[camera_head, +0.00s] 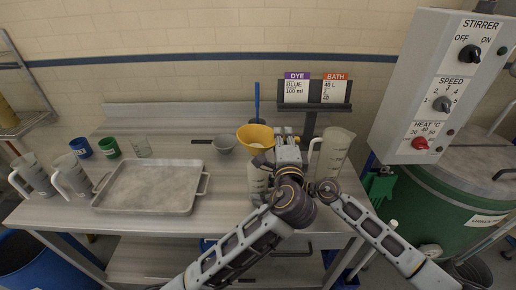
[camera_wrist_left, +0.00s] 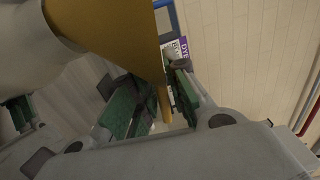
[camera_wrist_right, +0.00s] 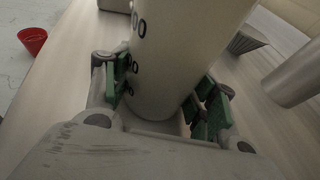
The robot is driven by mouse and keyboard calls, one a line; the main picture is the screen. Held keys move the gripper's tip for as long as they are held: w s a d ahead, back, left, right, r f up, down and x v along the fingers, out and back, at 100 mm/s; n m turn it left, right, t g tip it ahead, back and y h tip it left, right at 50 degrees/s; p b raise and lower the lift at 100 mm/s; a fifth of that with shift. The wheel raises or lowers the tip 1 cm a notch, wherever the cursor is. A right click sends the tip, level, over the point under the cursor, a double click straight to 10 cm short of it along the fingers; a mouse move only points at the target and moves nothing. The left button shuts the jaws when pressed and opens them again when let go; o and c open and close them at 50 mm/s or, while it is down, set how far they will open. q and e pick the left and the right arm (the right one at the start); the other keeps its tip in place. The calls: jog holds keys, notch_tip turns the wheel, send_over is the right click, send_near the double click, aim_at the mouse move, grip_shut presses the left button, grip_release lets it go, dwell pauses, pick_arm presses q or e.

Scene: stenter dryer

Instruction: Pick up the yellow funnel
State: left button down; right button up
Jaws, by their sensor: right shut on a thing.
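The yellow funnel (camera_head: 256,135) is in the middle of the table area in the head view, wide rim up. Its cone (camera_wrist_left: 115,35) fills the upper left wrist view and narrows to a spout (camera_wrist_left: 165,103). My left gripper (camera_head: 284,138) is at the funnel's right side; in the left wrist view its green-padded fingers (camera_wrist_left: 155,98) stand apart on either side of the spout. My right gripper (camera_wrist_right: 168,95) is shut on a pale measuring jug (camera_wrist_right: 175,50) with black marks. That jug (camera_head: 256,178) shows below the funnel, partly hidden by my arms; what supports the funnel is unclear.
A metal tray (camera_head: 100,206) lies on the table's left half, with two jugs (camera_head: 72,176) left of it. Another jug (camera_head: 336,152) and the sign stand (camera_head: 309,124) are close on the right. The stirrer box (camera_head: 420,95) is far right.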

pick_arm(q)
jog(key=shift+r, duration=0.15)
pick_arm(e)
jog(key=shift+f, duration=0.1)
pick_arm(q)
jog(key=shift+r, duration=4.9)
pick_arm(e)
jog(key=o, duration=0.9)
jog(key=shift+d, duration=0.15)
jog(key=shift+v, duration=5.9)
jog(key=shift+s, duration=0.1)
pick_arm(q)
jog(key=shift+s+f, duration=0.1)
pick_arm(e)
jog(key=shift+s, duration=0.15)
